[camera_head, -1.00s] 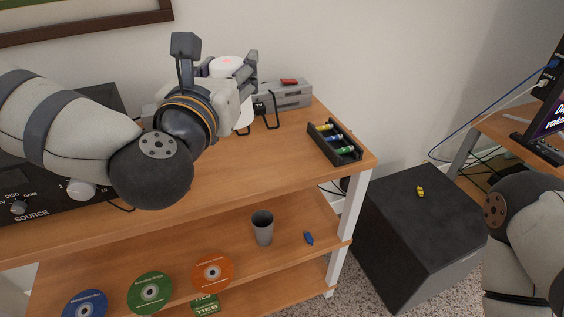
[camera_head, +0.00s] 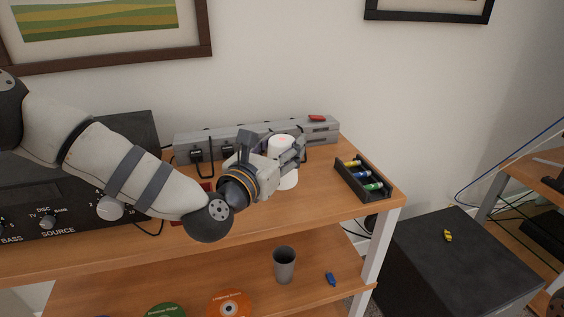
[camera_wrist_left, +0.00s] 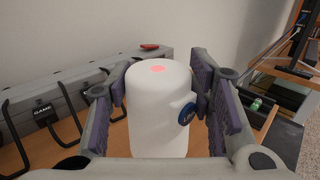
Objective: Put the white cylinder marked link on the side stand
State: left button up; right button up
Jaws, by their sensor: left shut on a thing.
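The white cylinder (camera_head: 287,181) has a reddish spot on top and stands upright at the wooden unit's top shelf. My left gripper (camera_head: 285,155) is shut on it. In the left wrist view the white cylinder (camera_wrist_left: 158,115) fills the middle, with a round blue badge on its right side. The purple-padded fingers of my left gripper (camera_wrist_left: 165,100) are on either side of it. I cannot tell whether its base touches the shelf. A wooden stand (camera_head: 541,170) is at the right edge. My right gripper is out of view.
A grey power strip (camera_head: 228,137) with black plugs lies behind the cylinder. A black battery tray (camera_head: 363,180) is to its right. A dark box (camera_head: 465,265) with a small yellow thing on it stands between the unit and the wooden stand. A grey cup (camera_head: 285,265) is on the lower shelf.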

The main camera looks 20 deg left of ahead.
pick_arm(q)
jog(key=f, duration=0.4)
jog(key=shift+w+a, duration=0.15)
jog(key=shift+w, duration=0.05)
jog(key=shift+r, duration=0.15)
jog(key=shift+b, duration=0.3)
jog(key=o, duration=1.4)
jog(key=shift+f, duration=0.2)
jog(key=shift+r, duration=0.35)
jog(key=s, duration=0.4)
jog(key=s+a, duration=0.1)
jog(key=s, duration=0.3)
jog(key=s+a, duration=0.1)
jog(key=s, duration=0.3)
jog(key=shift+f, duration=0.15)
